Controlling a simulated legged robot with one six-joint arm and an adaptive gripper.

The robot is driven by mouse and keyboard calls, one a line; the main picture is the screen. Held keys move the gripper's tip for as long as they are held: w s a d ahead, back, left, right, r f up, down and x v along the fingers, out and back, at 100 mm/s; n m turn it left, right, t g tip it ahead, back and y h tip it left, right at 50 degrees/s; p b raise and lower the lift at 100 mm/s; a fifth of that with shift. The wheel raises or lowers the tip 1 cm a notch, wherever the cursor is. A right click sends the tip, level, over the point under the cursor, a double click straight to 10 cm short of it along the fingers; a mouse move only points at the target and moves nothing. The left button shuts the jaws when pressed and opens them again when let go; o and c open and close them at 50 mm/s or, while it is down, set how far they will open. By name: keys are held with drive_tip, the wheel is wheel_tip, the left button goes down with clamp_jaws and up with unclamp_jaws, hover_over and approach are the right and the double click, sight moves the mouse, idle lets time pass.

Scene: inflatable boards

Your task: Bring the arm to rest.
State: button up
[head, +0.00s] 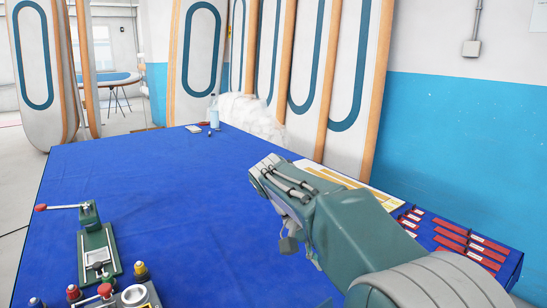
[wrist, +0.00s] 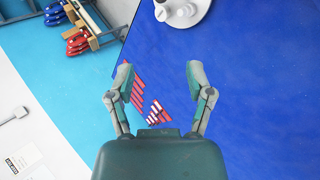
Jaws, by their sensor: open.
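My arm (head: 370,235) reaches in from the lower right of the head view, over the right side of the blue table (head: 140,190). In the wrist view, my gripper (wrist: 160,74) has its two fingers spread wide apart, with nothing between the tips. It is above the table's edge, and several red and white pieces (wrist: 138,92) show below, between the fingers. In the head view, the arm's end hides most of the fingers, and I cannot tell the height above the table.
A lever device (head: 97,250) and several coloured knobs (head: 105,290) stand at the table's near left. A bottle (head: 214,112) stands at the far edge. Red pieces (head: 470,240) lie in rows at the right. Tall boards (head: 200,60) stand behind. The table's middle is clear.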

drive_tip(key=s+d+f+n+t+y, duration=0.1)
drive_tip(key=s+f+t+y, duration=0.1)
drive_tip(key=s, duration=0.4)
drive_tip(key=s+d+f+n+t+y, duration=0.1)
drive_tip(key=s+d+f+t+y, duration=0.1)
drive_tip(key=s, duration=0.5)
drive_tip(key=s+d+f+n+t+y, duration=0.1)
drive_tip(key=s+d+f+t+y, duration=0.1)
drive_tip(key=s+t, duration=0.3)
drive_tip(key=shift+s+d+y, duration=0.15)
drive_tip(key=shift+s+y, duration=0.55)
drive_tip(key=shift+s, duration=0.05)
drive_tip(key=shift+c, duration=0.6)
drive_tip(key=shift+s, duration=0.1)
